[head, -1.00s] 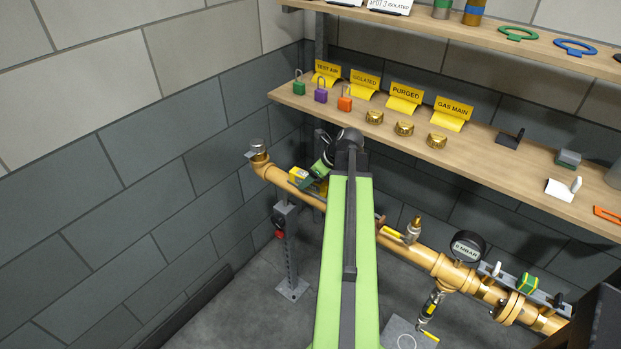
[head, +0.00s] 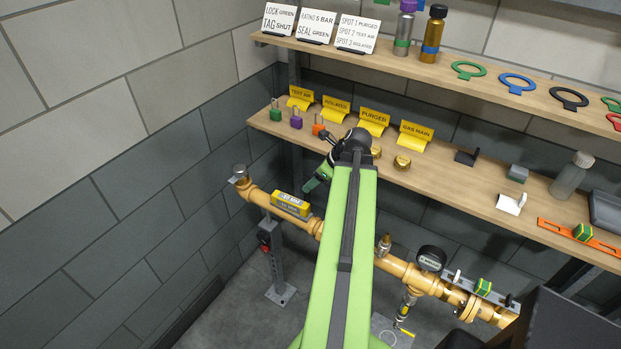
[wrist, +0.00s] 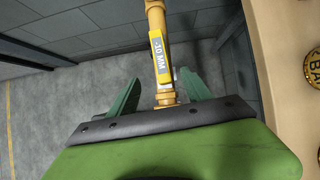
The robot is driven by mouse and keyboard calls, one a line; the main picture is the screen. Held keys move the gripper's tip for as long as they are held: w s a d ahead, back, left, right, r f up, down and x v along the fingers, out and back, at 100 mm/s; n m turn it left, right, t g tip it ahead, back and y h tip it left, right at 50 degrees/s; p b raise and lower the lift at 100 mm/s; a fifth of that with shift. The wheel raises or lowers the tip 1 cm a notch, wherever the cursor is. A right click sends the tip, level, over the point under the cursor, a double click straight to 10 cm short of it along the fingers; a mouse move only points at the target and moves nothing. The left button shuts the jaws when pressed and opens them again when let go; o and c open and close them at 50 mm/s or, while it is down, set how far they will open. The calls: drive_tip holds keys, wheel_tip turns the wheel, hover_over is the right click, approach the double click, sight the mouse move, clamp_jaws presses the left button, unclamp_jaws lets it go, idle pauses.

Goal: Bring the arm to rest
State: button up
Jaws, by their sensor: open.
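My green arm reaches up the middle of the head view. My gripper (head: 318,176) points down and left, just above the brass pipe (head: 258,196) and in front of the lower shelf. In the wrist view my gripper (wrist: 160,98) shows two green fingers spread apart, with nothing held between them. Beyond them is the pipe with a yellow and grey level marked "-10 MM" (wrist: 160,60). The same level (head: 292,204) lies along the pipe in the head view. My arm hides part of the pipe and part of the shelf.
The lower shelf (head: 465,187) holds coloured padlocks, yellow tags and brass caps close to my gripper. A pressure gauge (head: 431,259) and valves stand on the pipe to the right. A post (head: 276,262) supports the pipe. The floor at left is clear.

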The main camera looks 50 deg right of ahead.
idle(0.6)
drive_tip(key=w+a+f+n+g+y, duration=0.1)
drive_tip(key=w+a+n, duration=0.1)
drive_tip(key=w+a, duration=0.55)
drive_tip(key=w+a+n+g+y, duration=0.1)
drive_tip(key=w+a+n, duration=0.25)
drive_tip(key=a, duration=0.65)
drive_tip(key=w+a+f+n+y, duration=0.1)
drive_tip(key=w+a+n, duration=0.1)
drive_tip(key=w+a, duration=0.6)
drive_tip(key=s+a+f+n+g+h, duration=0.1)
drive_tip(key=s+a+n+g+h, duration=0.1)
drive_tip(key=a+n, duration=0.8)
drive_tip(key=s+a+f+n+g+h+b, duration=0.1)
drive_tip(key=s+a+f+n+g+h, duration=0.1)
drive_tip(key=a+n, duration=0.9)
drive_tip(key=shift+s+n+g, duration=0.2)
drive_tip(key=shift+n+g, duration=0.1)
drive_tip(key=shift+n, duration=2.55)
